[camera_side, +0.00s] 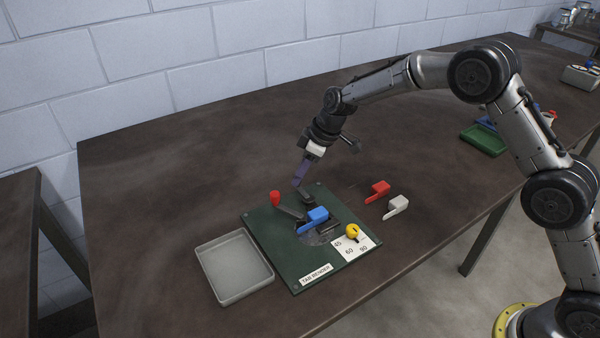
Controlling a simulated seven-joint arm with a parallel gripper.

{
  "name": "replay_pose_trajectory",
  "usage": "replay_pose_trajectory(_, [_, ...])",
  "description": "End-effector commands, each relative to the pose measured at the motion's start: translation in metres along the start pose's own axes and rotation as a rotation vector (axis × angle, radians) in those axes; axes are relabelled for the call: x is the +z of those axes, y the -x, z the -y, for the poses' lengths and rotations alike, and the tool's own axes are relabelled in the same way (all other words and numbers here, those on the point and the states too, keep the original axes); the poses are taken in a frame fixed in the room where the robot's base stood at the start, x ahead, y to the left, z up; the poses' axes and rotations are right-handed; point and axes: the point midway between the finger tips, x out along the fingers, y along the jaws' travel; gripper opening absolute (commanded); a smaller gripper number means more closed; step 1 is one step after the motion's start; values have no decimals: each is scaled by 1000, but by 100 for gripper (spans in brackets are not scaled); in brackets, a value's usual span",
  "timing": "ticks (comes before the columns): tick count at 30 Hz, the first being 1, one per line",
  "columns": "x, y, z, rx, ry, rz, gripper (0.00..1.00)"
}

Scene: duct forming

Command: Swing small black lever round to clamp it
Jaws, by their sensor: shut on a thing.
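The dark green tab bender board (272,258) lies on the brown table, with a 45, 60, 90 scale at its right. My gripper (300,183) reaches down over the board's back edge and is shut on the small black lever (306,199); its fingertips partly hide the lever. A blue tabbed piece (316,215) sits in the middle of the bender, just in front of the lever. A red knob (275,198) on a dark arm stands at the board's left. A yellow knob (352,231) stands by the scale.
A grey tray (207,273) is left of the board. A red tabbed piece (378,190) and a light grey one (398,205) lie on the table to the right. A green tray (483,143) is at the far right. The table behind the board is clear.

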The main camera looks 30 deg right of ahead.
Motion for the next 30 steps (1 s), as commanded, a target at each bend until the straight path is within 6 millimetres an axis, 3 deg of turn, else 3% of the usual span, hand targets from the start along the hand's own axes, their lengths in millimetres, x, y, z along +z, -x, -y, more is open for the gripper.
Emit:
replay_pose_trajectory(11, [7, 4, -4, 71, -174, 1, 0])
replay_pose_trajectory(30, [31, 14, -8, 303, -722, 2, 0])
